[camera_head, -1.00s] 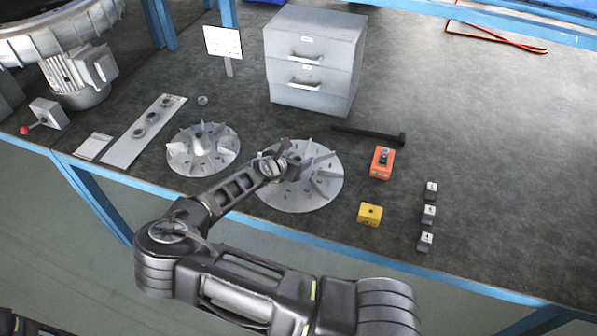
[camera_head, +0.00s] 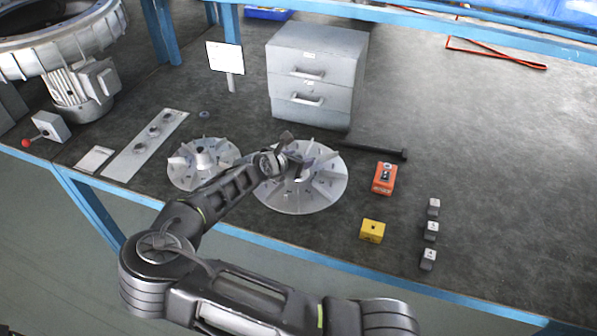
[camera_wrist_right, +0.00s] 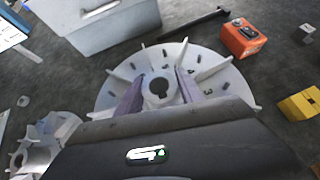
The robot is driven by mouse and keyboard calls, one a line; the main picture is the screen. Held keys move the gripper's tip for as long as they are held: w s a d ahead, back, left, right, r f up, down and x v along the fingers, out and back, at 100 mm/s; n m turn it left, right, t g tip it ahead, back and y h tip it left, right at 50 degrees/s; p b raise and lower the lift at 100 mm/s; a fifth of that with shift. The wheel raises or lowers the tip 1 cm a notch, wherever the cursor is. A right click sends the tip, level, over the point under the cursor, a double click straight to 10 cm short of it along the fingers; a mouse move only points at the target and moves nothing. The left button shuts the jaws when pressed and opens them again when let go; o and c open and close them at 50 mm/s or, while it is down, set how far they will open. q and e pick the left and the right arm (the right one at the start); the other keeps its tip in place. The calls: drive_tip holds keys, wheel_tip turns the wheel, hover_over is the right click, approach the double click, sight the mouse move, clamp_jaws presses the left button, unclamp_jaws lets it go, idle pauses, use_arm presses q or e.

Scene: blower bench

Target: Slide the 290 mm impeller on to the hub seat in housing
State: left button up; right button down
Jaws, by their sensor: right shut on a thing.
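The larger grey finned impeller (camera_head: 330,184) is at the middle of the bench, a little above the top as far as I can tell. My right gripper (camera_head: 287,150) is shut on its centre. In the right wrist view the two fingers (camera_wrist_right: 158,92) stand either side of the impeller's bore (camera_wrist_right: 158,87), among the fins. A smaller finned impeller (camera_head: 187,173) with a raised cone lies to the left on the bench. The blower housing (camera_head: 80,45) with its motor stands at the far left; its hub seat is not clearly visible. My left gripper is not in view.
A grey drawer cabinet (camera_head: 315,75) stands behind. A black bar (camera_head: 375,149), orange device (camera_head: 384,178), yellow block (camera_head: 372,230) and several small blocks (camera_head: 431,231) are to the right. A plate with round parts (camera_head: 145,145) and a red-knobbed box (camera_head: 48,127) lie left.

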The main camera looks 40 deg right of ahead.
wheel_tip(320, 180, up, 11)
drive_tip(key=shift+r, duration=0.2)
idle(0.9)
drive_tip(key=a+n+t+y, duration=0.6)
drive_tip(key=a+n+y, duration=0.4)
drive_tip(key=a, duration=1.3)
drive_tip(key=n, duration=0.3)
drive_tip(key=shift+a+r+t, duration=0.15)
drive_tip(key=shift+t, duration=0.15)
drive_tip(key=shift+s, duration=1.15)
